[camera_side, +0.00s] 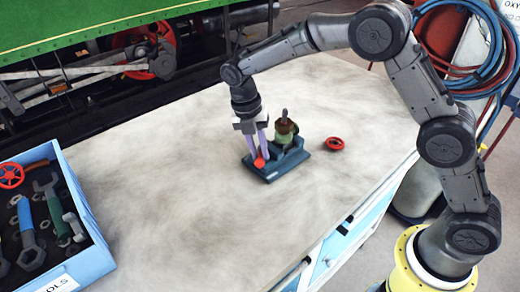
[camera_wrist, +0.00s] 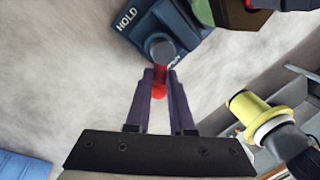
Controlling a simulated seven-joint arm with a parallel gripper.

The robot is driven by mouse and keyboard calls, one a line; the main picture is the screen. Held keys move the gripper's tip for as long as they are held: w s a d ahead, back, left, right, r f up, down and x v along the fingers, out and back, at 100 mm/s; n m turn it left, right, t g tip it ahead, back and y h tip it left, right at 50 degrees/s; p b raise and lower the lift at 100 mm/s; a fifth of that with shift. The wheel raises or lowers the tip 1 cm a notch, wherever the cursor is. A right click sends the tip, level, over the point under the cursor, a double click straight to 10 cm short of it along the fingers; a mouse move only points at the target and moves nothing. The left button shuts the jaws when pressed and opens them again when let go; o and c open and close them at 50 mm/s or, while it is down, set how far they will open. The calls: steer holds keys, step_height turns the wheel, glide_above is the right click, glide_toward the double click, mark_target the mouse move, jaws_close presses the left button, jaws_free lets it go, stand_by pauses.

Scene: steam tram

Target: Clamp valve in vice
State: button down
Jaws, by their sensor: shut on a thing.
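The dark teal vice (camera_side: 283,167) stands on the bench, and its base, lettered "HOLD", shows in the wrist view (camera_wrist: 143,18). The brass and green valve (camera_side: 285,128) sits upright at the vice's jaws, with a dark stem on top. It is partly cut off at the top of the wrist view (camera_wrist: 243,14). I cannot tell how tightly the jaws hold it. My gripper (camera_side: 261,155) points down at the front of the vice. Its purple fingers are shut on the red vice handle (camera_wrist: 160,86), just by the round grey screw end (camera_wrist: 162,50).
A small red handwheel (camera_side: 334,144) lies on the bench to the right of the vice. A blue tool tray (camera_side: 95,240) with wrenches stands at the left. The bench top (camera_side: 180,190) between tray and vice is clear. A green steam tram stands behind.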

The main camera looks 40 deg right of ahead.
steer(key=w+m, duration=0.1)
steer(key=m, duration=0.3)
steer(key=w+m+y, duration=0.1)
steer(key=m, duration=0.4)
steer(key=w+m+y, duration=0.1)
steer(key=m, duration=0.3)
steer(key=shift+w+d, duration=0.1)
steer(key=shift+w, duration=0.1)
steer(key=shift+w+d+m+y, duration=0.2)
steer(key=shift+m+y, duration=0.05)
steer(key=shift+m, duration=0.9)
steer(key=shift+w+d+m+y, duration=0.2)
steer(key=shift+m+y, duration=0.05)
steer(key=shift+m, duration=0.9)
steer(key=c, duration=0.8)
jaws_free()
steer(key=r, duration=0.4)
steer(key=w+d+r, duration=0.1)
steer(key=r, duration=0.4)
steer(key=d+r, duration=0.1)
steer(key=r, duration=0.3)
steer(key=shift+w+r, duration=0.35)
steer(key=shift+w, duration=0.05)
